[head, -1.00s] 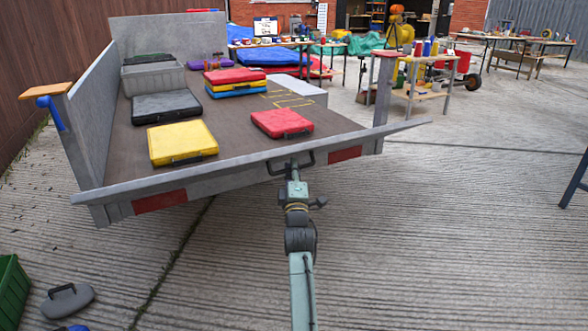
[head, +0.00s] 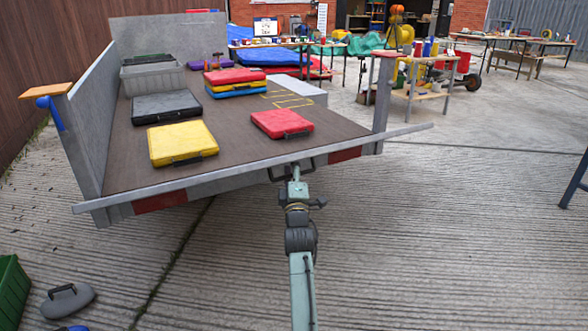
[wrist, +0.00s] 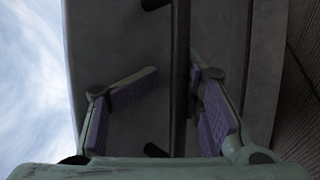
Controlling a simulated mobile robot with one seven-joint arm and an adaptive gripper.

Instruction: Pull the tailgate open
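The tailgate (head: 225,180) is a long grey panel at the near end of the flatbed trailer. In the head view it shows nearly edge-on, its ends reaching past the corner posts. Its dark bar handle (head: 309,163) is on the near side, partly hidden by my gripper (head: 294,176). In the wrist view my gripper (wrist: 174,71) has its purple-padded fingers on both sides of the handle bar (wrist: 180,110), in front of the grey tailgate face (wrist: 220,40). The right fingertip is close to the bar; a gap shows at the left one. Contact is unclear.
The trailer bed (head: 235,140) carries a yellow case (head: 182,142), a red case (head: 282,123), a black case (head: 166,106) and crates. Concrete at right is largely clear.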

